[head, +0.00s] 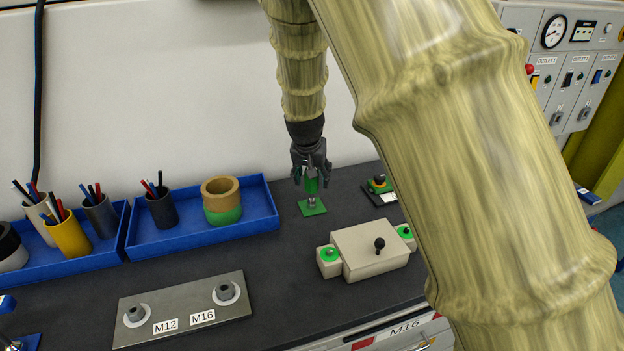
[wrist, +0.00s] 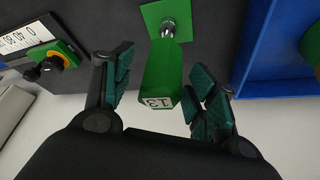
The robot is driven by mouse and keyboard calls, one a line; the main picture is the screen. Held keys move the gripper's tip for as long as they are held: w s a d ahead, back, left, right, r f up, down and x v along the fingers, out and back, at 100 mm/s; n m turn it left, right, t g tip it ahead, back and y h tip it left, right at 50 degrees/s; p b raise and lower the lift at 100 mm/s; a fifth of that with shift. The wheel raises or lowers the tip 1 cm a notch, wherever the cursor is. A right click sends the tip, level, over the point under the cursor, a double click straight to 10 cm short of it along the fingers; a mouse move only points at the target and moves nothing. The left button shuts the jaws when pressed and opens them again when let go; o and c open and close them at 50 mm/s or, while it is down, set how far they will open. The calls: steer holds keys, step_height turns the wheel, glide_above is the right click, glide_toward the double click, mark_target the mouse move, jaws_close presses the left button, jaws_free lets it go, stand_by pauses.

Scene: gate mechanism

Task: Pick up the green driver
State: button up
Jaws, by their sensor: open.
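The green driver (head: 311,186) stands upright on a small green square base (head: 313,208) on the dark bench top. In the wrist view the driver (wrist: 161,75) has a green block handle marked 13 and a metal tip on the green base (wrist: 183,16). My gripper (head: 311,172) points down over the driver from above. In the wrist view my gripper (wrist: 160,88) is open, with one finger on each side of the handle. There is a clear gap at the left finger; the right finger is close to the handle, and I cannot tell whether it touches.
A blue tray (head: 262,218) with a pen cup and tape rolls stands to the left. A metal plate (head: 185,308) marked M12 and M16 lies at the front. A small green-and-black device (head: 379,185) is to the right.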

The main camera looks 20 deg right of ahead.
steer(key=shift+f, duration=0.2)
steer(key=shift+c, duration=0.5)
jaws_close()
steer(key=shift+r, duration=0.1)
